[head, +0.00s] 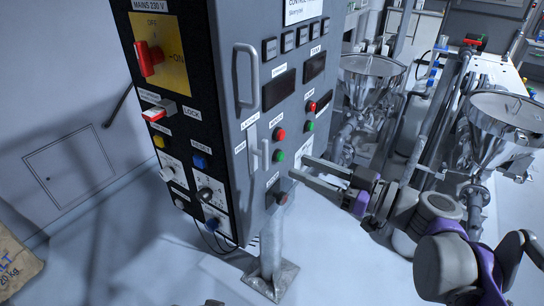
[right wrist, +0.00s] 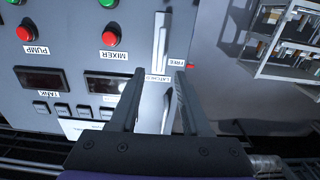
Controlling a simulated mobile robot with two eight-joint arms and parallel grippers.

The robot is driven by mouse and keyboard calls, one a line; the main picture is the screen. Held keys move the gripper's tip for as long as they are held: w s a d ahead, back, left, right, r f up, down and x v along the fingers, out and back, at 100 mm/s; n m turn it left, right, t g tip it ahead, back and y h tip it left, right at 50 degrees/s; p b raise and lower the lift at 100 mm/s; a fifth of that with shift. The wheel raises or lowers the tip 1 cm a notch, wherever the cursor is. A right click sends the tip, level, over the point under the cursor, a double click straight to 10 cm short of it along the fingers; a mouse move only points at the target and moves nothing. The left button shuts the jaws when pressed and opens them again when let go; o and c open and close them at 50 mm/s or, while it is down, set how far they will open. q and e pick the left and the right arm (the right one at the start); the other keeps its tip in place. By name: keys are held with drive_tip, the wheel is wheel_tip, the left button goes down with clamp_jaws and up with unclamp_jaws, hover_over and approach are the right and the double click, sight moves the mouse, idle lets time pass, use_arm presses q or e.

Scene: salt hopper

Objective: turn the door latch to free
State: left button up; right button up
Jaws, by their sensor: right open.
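The door latch (head: 253,148) is a pale upright lever on the grey front door of the control cabinet, below the long door handle (head: 247,75). In the right wrist view, which is upside down, the latch (right wrist: 158,40) lies in line with the LATCHED label (right wrist: 158,79); the FREE label (right wrist: 177,62) is to its side. My right gripper (head: 298,167) is open and empty, to the right of the latch in the head view. In the right wrist view its fingertips (right wrist: 161,75) stand apart, with the LATCHED label seen between them. My left gripper is not in view.
Red and green buttons (head: 279,134) and dark displays are on the same door. The cabinet's side carries a red mains switch (head: 149,58) and other controls. Steel hoppers (head: 500,115) with pipes stand to the right. A sack (head: 15,250) is at the lower left.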

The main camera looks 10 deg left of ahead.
sight(267, 154)
drive_tip(key=x, duration=1)
drive_tip(key=shift+a+f, duration=0.1)
clamp_jaws()
